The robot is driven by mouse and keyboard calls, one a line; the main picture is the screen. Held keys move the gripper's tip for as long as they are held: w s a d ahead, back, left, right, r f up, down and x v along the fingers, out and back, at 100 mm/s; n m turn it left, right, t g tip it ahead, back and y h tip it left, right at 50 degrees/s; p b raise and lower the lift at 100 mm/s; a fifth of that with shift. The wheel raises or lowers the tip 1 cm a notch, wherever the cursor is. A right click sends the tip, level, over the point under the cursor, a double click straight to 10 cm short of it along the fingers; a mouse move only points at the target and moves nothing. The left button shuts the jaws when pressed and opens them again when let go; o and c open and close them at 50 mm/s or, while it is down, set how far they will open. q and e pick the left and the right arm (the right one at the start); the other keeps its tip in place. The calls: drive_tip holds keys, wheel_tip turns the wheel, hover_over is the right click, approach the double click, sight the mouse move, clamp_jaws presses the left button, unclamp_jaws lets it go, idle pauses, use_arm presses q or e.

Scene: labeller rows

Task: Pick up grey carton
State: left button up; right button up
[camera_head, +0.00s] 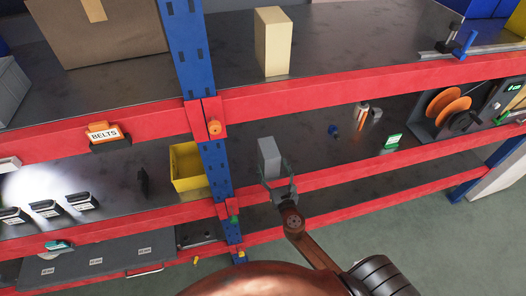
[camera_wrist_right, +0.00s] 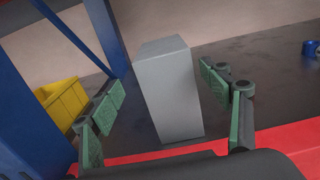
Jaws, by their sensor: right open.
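The grey carton (camera_head: 269,158) stands upright on the middle shelf in the head view, just right of the blue post. In the right wrist view the carton (camera_wrist_right: 169,90) is in the middle, between the open fingers. My right gripper (camera_head: 277,183) is at the carton's near side in the head view. In the right wrist view its green-padded fingers (camera_wrist_right: 165,115) are spread to either side of the carton, with gaps between the pads and its sides. The fingertips are partly hidden behind the carton in the head view. My left gripper is not in view.
A blue upright post (camera_head: 190,60) and a yellow bin (camera_head: 187,167) stand left of the carton. A red beam (camera_head: 340,172) runs along the shelf front. A cream carton (camera_head: 272,42) stands on the shelf above.

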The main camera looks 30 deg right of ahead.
sight(269, 149)
drive_tip(key=shift+x, duration=0.95)
drive_tip(key=shift+w+d+r+p, duration=0.2)
drive_tip(key=shift+w+r+p, duration=0.1)
drive_tip(key=shift+w, duration=0.3)
drive_tip(key=shift+w+d+r+p, duration=0.2)
drive_tip(key=shift+w+p, duration=0.1)
drive_tip(key=shift+w, duration=0.3)
drive_tip(key=x, duration=0.2)
drive_tip(key=shift+w+d, duration=0.2)
drive_tip(key=shift+w, duration=0.05)
drive_tip(key=shift+w+d, duration=0.1)
drive_tip(key=shift+w, duration=0.25)
drive_tip(key=shift+w+d, duration=0.1)
drive_tip(key=shift+c, duration=0.4)
drive_tip(key=c, duration=0.8)
clamp_jaws()
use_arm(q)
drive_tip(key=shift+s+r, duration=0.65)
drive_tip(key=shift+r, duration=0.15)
use_arm(e)
drive_tip(key=shift+r, duration=0.1)
